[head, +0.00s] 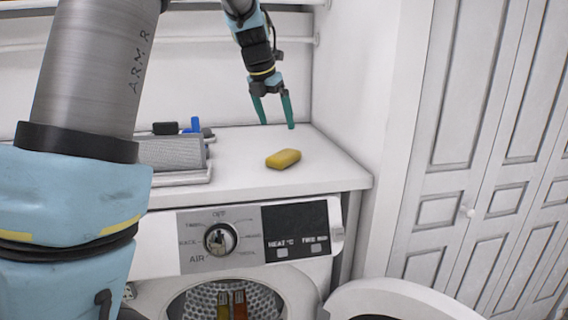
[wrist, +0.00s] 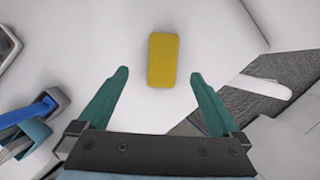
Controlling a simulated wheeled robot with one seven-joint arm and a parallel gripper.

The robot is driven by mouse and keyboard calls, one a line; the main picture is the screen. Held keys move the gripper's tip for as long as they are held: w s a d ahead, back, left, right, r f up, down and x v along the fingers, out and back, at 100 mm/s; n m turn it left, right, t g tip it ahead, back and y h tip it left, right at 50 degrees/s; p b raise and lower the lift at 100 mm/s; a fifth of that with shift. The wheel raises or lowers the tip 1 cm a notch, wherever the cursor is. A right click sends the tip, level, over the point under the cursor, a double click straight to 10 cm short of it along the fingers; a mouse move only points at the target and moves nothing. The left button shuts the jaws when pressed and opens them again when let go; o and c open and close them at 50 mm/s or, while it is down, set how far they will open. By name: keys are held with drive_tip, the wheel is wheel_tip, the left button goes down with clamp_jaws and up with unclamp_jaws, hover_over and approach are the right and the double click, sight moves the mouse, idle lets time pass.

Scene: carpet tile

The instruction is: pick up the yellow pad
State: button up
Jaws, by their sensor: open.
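The yellow pad (head: 283,159) is a small rounded block lying flat on the white counter (head: 322,164) above the dryer. In the wrist view the yellow pad (wrist: 162,60) is at the upper middle, beyond the fingertips and roughly centred between them. My gripper (head: 275,111) has two green fingers pointing down above the counter, behind the pad in the head view. My gripper (wrist: 158,76) is open and empty, with nothing between its fingers. The pad is fully visible and apart from the fingers.
Left of the pad are a grey folded cloth (head: 170,153) on a tray, a black item (head: 165,128) and a blue item (head: 195,125). A dryer (head: 249,237) with an open door (head: 395,298) is below. A wall stands right of the counter. The counter around the pad is clear.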

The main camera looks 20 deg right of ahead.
hover_over(286, 152)
drive_tip(key=s+a, duration=0.1)
drive_tip(key=a, duration=0.1)
wheel_tip(286, 152, down, 5)
drive_tip(key=shift+r+p, duration=0.1)
drive_tip(key=shift+p, duration=0.35)
drive_tip(key=shift+s+p+x, duration=0.15)
drive_tip(key=shift+p+x, duration=0.3)
drive_tip(key=shift+x, duration=0.9)
drive_tip(key=shift+s+p+x, duration=0.1)
drive_tip(key=shift+p+x, duration=0.35)
drive_tip(key=shift+x, duration=0.95)
drive_tip(key=shift+d, duration=0.15)
drive_tip(key=shift+f, duration=0.25)
drive_tip(key=c, duration=1.4)
drive_tip(key=shift+r, duration=0.15)
